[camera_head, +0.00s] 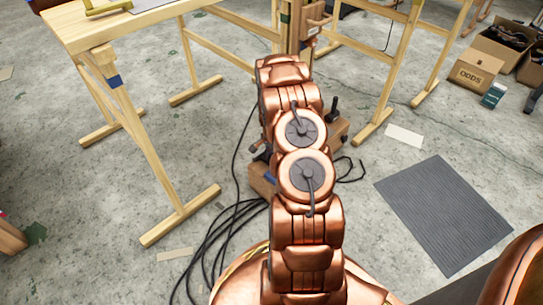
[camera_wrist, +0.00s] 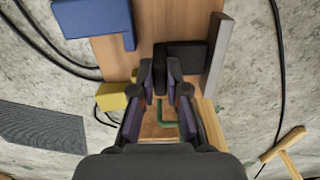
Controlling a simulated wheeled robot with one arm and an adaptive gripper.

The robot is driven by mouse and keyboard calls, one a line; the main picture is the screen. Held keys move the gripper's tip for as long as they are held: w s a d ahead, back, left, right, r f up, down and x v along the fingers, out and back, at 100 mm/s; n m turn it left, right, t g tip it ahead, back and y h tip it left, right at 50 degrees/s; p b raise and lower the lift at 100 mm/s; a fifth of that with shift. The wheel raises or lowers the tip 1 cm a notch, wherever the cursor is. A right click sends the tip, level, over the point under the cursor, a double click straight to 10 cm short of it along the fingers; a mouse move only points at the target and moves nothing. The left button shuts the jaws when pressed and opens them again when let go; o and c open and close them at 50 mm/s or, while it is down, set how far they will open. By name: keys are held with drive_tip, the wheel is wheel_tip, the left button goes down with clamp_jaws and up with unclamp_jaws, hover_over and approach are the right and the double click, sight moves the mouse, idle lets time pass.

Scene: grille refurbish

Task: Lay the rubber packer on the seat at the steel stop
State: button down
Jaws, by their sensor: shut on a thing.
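In the wrist view, my gripper (camera_wrist: 160,84) has its fingertips closed about a narrow dark piece (camera_wrist: 160,62), which looks like the rubber packer. It is over a wooden board (camera_wrist: 110,55). The steel stop (camera_wrist: 219,55) appears as a grey bar along the board's right side. A black block (camera_wrist: 188,54) lies between the held piece and the stop, close against the stop. I cannot tell whether this block is the seat, or whether the held piece touches it. In the head view my arm hides the gripper and the packer.
A blue angled block (camera_wrist: 97,16) and a yellow block (camera_wrist: 113,98) are at the board's left. Black cables (camera_head: 215,240) lie on the floor beside the wooden base (camera_head: 262,180). A grey ribbed mat (camera_head: 445,212) lies right. A wooden trestle table (camera_head: 150,18) stands behind left.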

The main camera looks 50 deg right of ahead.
drive_tip(key=c, duration=1.1)
unclamp_jaws()
drive_tip(key=shift+f, duration=0.1)
drive_tip(key=shift+o, duration=0.2)
drive_tip(key=o, duration=0.5)
drive_tip(key=shift+r+p, duration=1.25)
drive_tip(key=shift+r, duration=2.3)
